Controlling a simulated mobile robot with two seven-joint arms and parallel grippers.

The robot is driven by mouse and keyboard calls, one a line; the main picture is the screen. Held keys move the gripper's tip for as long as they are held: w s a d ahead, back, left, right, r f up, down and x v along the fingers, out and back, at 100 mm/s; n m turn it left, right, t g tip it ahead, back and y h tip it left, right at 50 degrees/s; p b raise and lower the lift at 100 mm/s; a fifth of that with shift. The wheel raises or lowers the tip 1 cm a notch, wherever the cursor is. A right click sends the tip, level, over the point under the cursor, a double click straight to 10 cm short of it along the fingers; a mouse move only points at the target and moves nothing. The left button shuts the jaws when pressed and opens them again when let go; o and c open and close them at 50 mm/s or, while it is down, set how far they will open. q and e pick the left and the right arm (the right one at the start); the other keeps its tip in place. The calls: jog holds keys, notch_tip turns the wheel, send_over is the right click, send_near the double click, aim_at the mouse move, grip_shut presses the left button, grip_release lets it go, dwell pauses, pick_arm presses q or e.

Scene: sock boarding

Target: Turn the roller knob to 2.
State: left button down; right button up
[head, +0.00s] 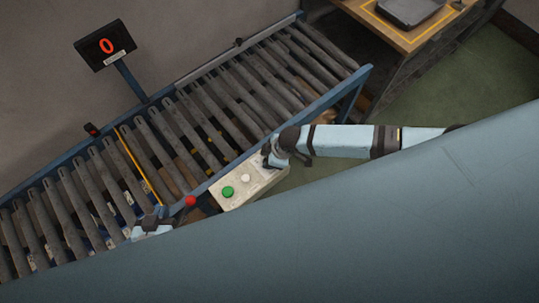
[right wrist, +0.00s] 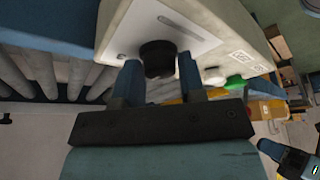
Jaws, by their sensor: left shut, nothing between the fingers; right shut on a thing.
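The black roller knob (right wrist: 157,57) sits on a pale control panel (right wrist: 125,35) in the right wrist view. My right gripper (right wrist: 160,67) is shut on it, one finger on each side. In the head view the panel (head: 222,199) hangs at the conveyor's near edge, and my right gripper (head: 270,158) is at its upper right end, hiding the knob. The knob's setting cannot be read. A display (head: 106,46) on a post shows a red 0. My left gripper (head: 156,219) is shut and empty over the lower part of the conveyor.
The panel also carries a green button (head: 228,191) and a white button (head: 246,178). The roller conveyor (head: 215,97) runs diagonally behind. A wooden table (head: 400,36) is at the top right; green floor lies below it.

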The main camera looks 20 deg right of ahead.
dwell(0.3)
jog(key=o, duration=0.9)
jog(key=shift+c, duration=0.2)
jog(key=v, duration=1.3)
jog(key=shift+r+b, duration=0.35)
jog(key=shift+b, duration=0.05)
jog(key=shift+s+d, duration=0.1)
jog(key=shift+d, duration=0.05)
